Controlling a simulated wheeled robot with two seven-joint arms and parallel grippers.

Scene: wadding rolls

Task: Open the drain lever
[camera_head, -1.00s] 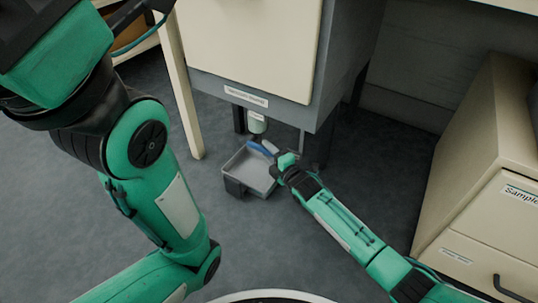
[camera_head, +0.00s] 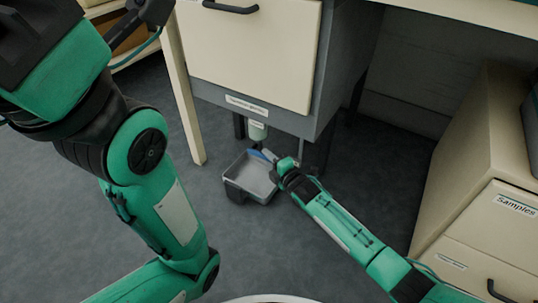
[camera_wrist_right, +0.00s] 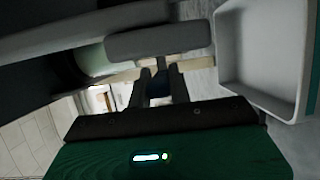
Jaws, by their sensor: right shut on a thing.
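The blue drain lever (camera_head: 257,154) sits under the cabinet, just below a pale green-white cylinder (camera_head: 257,131). My right gripper (camera_head: 273,159) reaches in from the lower right and is shut on the lever's right end. In the right wrist view a bit of blue (camera_wrist_right: 160,84) shows between the two dark fingers, and the rest of the lever is hard to make out. A grey tray (camera_head: 233,187) lies on the floor below the lever; its light wall also shows in the wrist view (camera_wrist_right: 228,50). My left arm fills the left side, but its gripper is out of view.
The cream cabinet (camera_head: 250,55) stands above the lever, with a labelled lower edge. Dark legs stand beside the lever. A cream drawer unit (camera_head: 470,170) labelled "Samples" is at the right. A table leg (camera_head: 185,100) stands left.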

